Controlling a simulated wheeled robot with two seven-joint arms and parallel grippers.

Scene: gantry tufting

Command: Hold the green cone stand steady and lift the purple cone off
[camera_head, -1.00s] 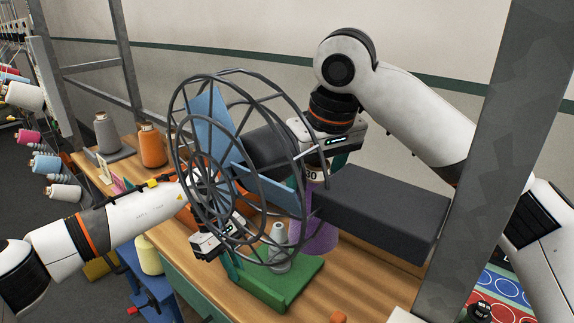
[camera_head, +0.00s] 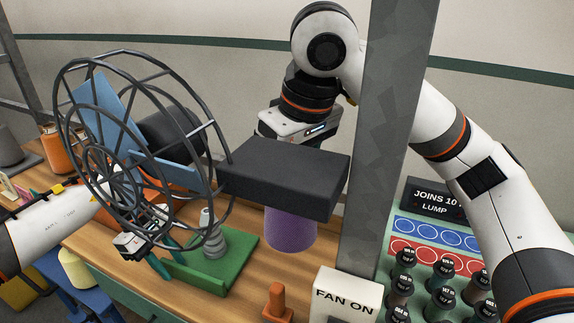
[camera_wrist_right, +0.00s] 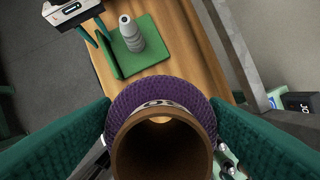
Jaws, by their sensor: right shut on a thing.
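The purple cone (camera_head: 291,230) is off the grey peg (camera_head: 213,240), to the right of the green cone stand (camera_head: 225,262). My right gripper (camera_wrist_right: 160,118) is shut on the cone, with a finger on each side of its brown tube. In the head view a dark block hides these fingers and the cone's top. In the right wrist view the bare peg (camera_wrist_right: 131,36) stands upright on the green stand (camera_wrist_right: 146,62). My left gripper (camera_head: 166,255) is at the stand's left edge, fingers around the raised lip; I cannot tell whether they press on it.
A dark block (camera_head: 280,183) and a grey post (camera_head: 375,150) are close to my right arm. A round wire cage (camera_head: 135,140) covers part of my left arm. An orange peg (camera_head: 277,303) and a FAN ON sign (camera_head: 345,297) are in front.

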